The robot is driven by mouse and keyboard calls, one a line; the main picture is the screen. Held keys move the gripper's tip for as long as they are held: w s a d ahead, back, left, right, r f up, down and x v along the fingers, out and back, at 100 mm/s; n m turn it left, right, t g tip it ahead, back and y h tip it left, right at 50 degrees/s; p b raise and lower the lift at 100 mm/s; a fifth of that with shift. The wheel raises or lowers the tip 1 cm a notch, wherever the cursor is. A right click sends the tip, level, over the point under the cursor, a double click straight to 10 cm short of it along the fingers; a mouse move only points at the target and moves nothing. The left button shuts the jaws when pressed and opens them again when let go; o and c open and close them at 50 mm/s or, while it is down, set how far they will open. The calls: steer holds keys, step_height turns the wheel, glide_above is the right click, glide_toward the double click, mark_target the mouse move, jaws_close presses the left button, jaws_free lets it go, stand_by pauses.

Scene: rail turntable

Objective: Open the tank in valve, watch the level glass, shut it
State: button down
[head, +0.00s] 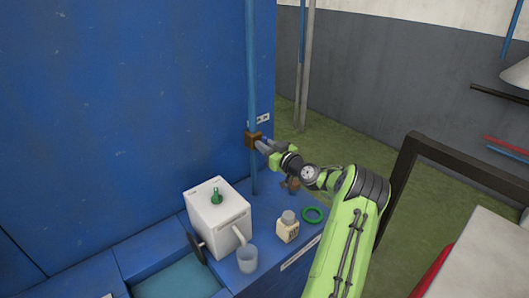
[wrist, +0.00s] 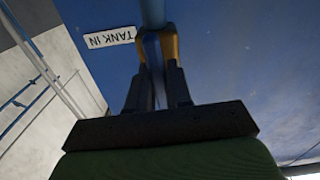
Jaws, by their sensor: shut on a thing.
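The tank in valve is a brass body (head: 252,140) on the vertical blue pipe (head: 252,70), beside a small white label (head: 263,118). In the wrist view the label (wrist: 110,37) reads TANK IN, turned over, next to the brass body (wrist: 171,46). My gripper (head: 267,149) is at the valve. In the wrist view its dark fingers (wrist: 158,88) are shut on the valve's blue lever (wrist: 151,52), which runs from the pipe down between them. The fingers partly hide the lever, and its exact angle is hard to tell. I cannot make out a level glass.
A dark frame (head: 395,190) and pale table (head: 480,258) stand at right.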

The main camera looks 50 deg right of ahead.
steer(key=shift+m, duration=0.3)
steer(key=c, duration=1.1)
jaws_free()
steer(key=shift+s, duration=0.1)
steer(key=s, duration=0.5)
steer(key=s+a+b, duration=0.1)
steer(key=s, duration=0.9)
steer(key=shift+s+a+b, duration=0.25)
steer(key=shift+a+b, duration=0.15)
